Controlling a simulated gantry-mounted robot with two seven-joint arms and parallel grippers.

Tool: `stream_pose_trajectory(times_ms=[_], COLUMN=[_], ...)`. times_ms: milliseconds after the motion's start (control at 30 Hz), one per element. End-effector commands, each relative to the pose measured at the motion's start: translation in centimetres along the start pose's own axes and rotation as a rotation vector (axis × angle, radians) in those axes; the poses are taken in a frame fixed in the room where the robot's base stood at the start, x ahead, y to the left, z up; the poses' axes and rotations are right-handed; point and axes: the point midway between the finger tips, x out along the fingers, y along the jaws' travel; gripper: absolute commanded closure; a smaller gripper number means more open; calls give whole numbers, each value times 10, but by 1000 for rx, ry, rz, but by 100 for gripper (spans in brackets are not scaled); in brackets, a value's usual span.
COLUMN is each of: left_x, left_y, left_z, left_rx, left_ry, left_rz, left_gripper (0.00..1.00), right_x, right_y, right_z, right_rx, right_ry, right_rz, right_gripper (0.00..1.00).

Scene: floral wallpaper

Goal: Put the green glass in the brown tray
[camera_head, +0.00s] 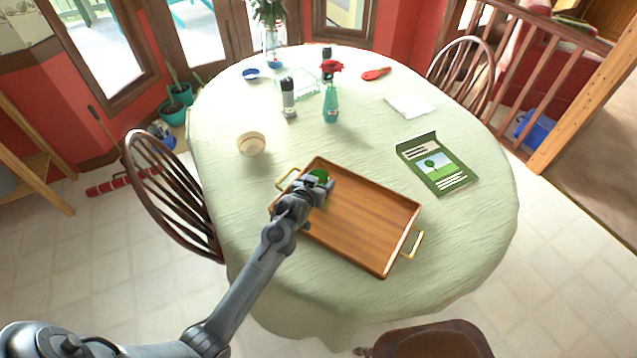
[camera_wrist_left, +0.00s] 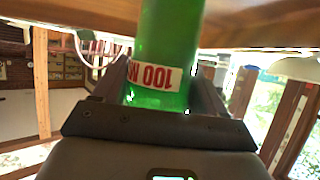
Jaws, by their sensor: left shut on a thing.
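The green glass (camera_wrist_left: 168,45) is between the fingers of my left gripper (camera_wrist_left: 165,85) in the left wrist view, with a white label with red lettering on it. In the head view the green glass (camera_head: 319,174) shows at the fingertips of my left gripper (camera_head: 316,188), over the upper left part of the brown tray (camera_head: 365,215). My left gripper is shut on the glass. Whether the glass touches the tray floor is hidden. The brown tray is wooden, with two gold handles, and looks otherwise empty. My right gripper is not in view.
A green booklet (camera_head: 437,165) lies right of the tray. A round beige container (camera_head: 251,143) stands left of it. A grey-black bottle (camera_head: 288,98) and a teal vase with a red flower (camera_head: 331,103) stand behind. The tablecloth in front of the tray is clear.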

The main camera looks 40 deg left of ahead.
Motion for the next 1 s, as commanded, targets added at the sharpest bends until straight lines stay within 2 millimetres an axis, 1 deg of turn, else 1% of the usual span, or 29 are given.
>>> stream_pose_trajectory(times_ms=[133, 267, 300, 433, 700, 800, 867, 1000], left_x=[0, 1, 1, 1, 1, 0, -5, -22], left_y=[0, 0, 0, 0, 0, 0, 0, 0], left_z=[-2, 2, 2, 2, 1, -2, -2, -2], left_rx=[0, 0, 0, 0, 0, -1, 0, 0], left_ry=[2, 1, 0, 0, 1, 2, 1, 1], left_rz=[0, 0, 0, 0, 0, 0, 0, 0], left_gripper=[64, 64, 24, 4, 3, 3, 3, 3], right_x=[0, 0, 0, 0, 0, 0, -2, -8], right_y=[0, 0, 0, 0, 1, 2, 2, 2], right_z=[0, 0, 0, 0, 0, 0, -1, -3], right_rx=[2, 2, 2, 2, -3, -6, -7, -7], right_ry=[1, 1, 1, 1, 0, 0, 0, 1], right_rz=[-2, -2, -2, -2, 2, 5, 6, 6], right_gripper=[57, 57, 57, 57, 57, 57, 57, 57])
